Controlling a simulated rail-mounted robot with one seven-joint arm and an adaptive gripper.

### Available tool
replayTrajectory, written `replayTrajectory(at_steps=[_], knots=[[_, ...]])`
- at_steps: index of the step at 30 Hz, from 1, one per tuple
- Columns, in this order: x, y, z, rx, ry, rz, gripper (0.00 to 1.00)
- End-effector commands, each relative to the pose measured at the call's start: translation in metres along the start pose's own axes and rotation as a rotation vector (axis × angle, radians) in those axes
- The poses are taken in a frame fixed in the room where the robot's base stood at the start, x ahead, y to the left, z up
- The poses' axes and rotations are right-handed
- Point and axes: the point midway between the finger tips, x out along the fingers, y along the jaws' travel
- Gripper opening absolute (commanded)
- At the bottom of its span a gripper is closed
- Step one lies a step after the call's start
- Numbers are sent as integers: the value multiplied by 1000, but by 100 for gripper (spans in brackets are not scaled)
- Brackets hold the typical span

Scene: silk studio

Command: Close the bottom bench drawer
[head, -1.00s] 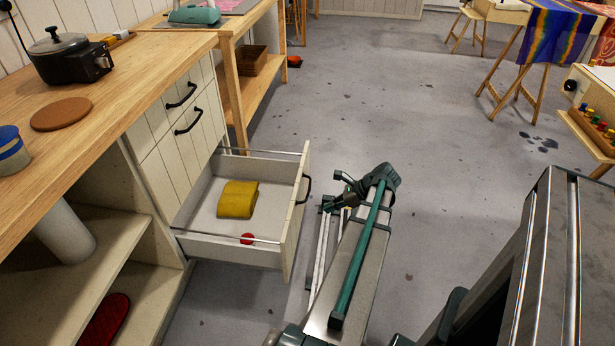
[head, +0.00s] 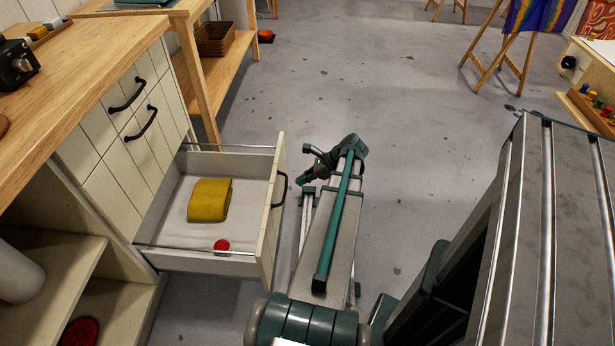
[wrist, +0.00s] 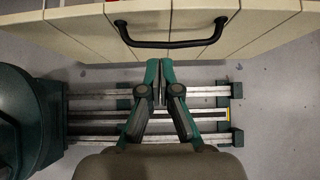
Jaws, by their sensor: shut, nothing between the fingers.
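The bottom bench drawer (head: 262,232) is pulled well out from the white plank-fronted bench. Its front panel faces right and carries a black bar handle (head: 280,189). Inside lie a folded yellow cloth (head: 209,199) and a small red round object (head: 221,246). In the wrist view the drawer front (wrist: 190,20) and its black handle (wrist: 165,43) span the top. My gripper (wrist: 160,64) is shut and empty, its tips just short of the handle in that picture.
Open shelves (head: 60,262) are at lower left. A wooden table (head: 208,75) with a wicker basket (head: 215,38) stands behind. The grey floor (head: 370,100) beyond my arm is clear.

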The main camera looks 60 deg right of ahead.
Motion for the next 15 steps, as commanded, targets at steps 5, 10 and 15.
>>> replayTrajectory(at_steps=[5,10,15], knots=[[39,0,-2,-1,0,2,0],[64,1,7,-3,1,1,0],[77,0,21,-1,1,0,0]])
